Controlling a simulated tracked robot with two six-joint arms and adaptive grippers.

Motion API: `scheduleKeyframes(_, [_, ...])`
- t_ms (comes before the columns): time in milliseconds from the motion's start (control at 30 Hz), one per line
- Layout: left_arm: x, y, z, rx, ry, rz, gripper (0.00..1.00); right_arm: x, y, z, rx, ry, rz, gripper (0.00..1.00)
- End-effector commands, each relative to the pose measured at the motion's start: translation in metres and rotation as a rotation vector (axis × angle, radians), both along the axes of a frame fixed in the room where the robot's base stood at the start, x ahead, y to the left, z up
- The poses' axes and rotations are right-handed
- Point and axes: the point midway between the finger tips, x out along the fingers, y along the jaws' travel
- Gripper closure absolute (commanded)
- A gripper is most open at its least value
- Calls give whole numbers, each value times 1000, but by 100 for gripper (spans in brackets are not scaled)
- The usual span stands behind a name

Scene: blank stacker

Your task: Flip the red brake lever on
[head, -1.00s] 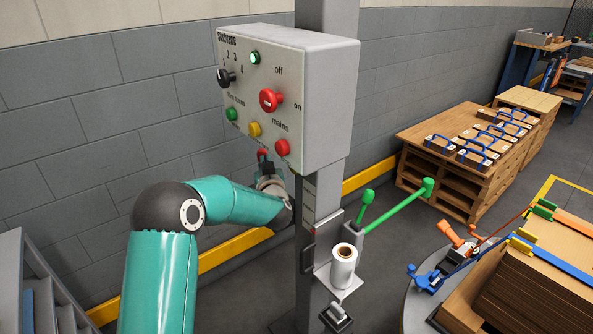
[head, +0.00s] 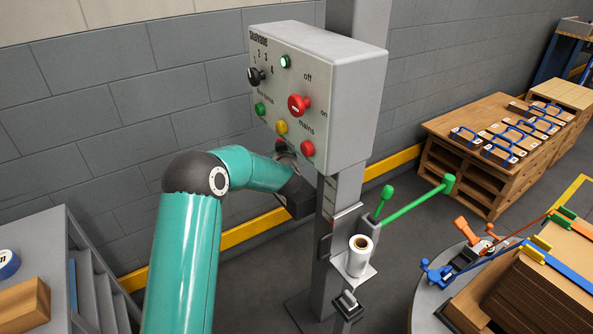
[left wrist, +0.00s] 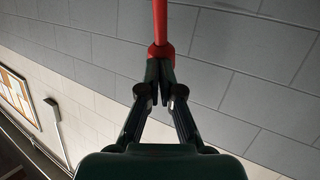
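The red brake lever (left wrist: 160,28) runs down from the top edge of the left wrist view to a thicker red end between my fingertips. My left gripper (left wrist: 159,66) has its two dark fingers drawn close together at that end, and they look shut on it. There my teal left arm reaches in from the left, and the box and wrist hide most of the gripper and lever. My right gripper is not in view.
The grey control box (head: 345,100) with buttons and knobs hangs on a post right above my left wrist. Green levers (head: 415,205) and a white roll (head: 360,255) stand right of the post. A block wall lies behind. Grey shelving (head: 95,270) stands at lower left.

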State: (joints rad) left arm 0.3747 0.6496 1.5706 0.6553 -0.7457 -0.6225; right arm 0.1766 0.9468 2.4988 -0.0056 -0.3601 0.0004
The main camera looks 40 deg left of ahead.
Motion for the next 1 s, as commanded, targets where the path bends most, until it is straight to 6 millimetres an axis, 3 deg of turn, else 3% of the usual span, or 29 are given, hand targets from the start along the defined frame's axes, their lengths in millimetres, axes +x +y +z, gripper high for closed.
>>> scheduleKeyframes(33, [-2,8,6,12,-11,16,100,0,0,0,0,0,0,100])
scheduleKeyframes(167, [-2,8,6,13,-12,17,100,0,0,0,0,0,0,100])
scheduleKeyframes(367, [-4,0,10,12,-12,14,100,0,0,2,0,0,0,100])
scheduleKeyframes(567, [-13,-33,19,7,-6,-7,100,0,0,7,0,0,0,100])
scheduleKeyframes(1000, [-71,-90,43,4,-4,-12,100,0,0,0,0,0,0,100])
